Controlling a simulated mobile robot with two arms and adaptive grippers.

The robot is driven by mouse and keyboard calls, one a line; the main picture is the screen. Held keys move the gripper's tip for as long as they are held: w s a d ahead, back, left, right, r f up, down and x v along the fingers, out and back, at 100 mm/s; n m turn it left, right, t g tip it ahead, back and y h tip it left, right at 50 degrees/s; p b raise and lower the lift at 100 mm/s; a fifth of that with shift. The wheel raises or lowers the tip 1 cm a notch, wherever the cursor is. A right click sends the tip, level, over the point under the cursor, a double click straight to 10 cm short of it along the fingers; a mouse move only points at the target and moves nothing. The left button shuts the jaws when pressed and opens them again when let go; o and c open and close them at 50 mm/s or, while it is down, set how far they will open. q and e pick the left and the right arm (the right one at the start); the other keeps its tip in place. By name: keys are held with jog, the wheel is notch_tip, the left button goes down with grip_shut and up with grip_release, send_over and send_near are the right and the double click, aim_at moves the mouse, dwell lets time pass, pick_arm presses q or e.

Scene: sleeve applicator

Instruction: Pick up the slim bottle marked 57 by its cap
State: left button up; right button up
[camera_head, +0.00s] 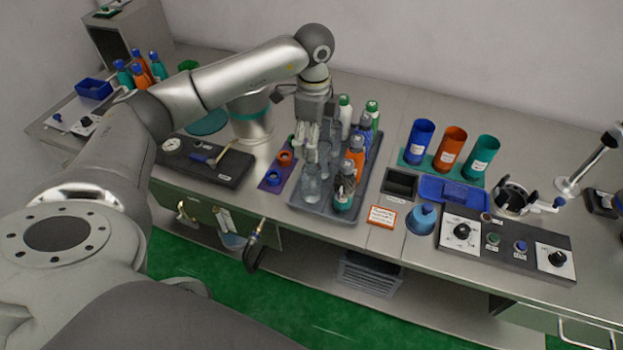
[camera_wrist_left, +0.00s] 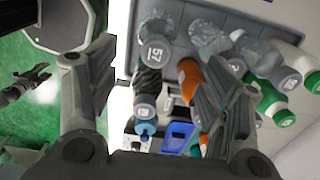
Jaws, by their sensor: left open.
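In the left wrist view the grey cap marked 57 (camera_wrist_left: 157,53) lies between the two fingers of my left gripper (camera_wrist_left: 157,62). The fingers are apart, one on each side of the cap, and nothing is held. The clear bottle body (camera_wrist_left: 156,22) appears beside the cap at the top of that view. In the head view my left gripper (camera_head: 318,145) hangs over the left part of the grey tray (camera_head: 320,210), above clear bottles (camera_head: 312,187). Their markings are too small to read there.
Close neighbours in the tray include an orange bottle (camera_wrist_left: 188,72) and white bottles with green parts (camera_wrist_left: 291,80). A purple mat with rings (camera_head: 268,180) lies left of the tray.

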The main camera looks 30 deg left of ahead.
aim_at(312, 170)
pick_arm(q)
notch_tip(312, 170, down, 5)
jog(key=shift+r+p, duration=0.1)
jog(key=shift+p, duration=0.45)
jog(key=shift+s+f+p, duration=0.2)
jog(key=shift+f+p, duration=0.25)
jog(key=shift+f, duration=0.15)
notch_tip(312, 170, down, 4)
jog(key=shift+s+r+p, duration=0.15)
jog(key=shift+r+p, duration=0.05)
jog(key=shift+p, duration=0.5)
jog(key=shift+f, duration=0.4)
jog(key=shift+c, duration=0.3)
jog(key=shift+r, duration=0.1)
jog(key=c, duration=1.3)
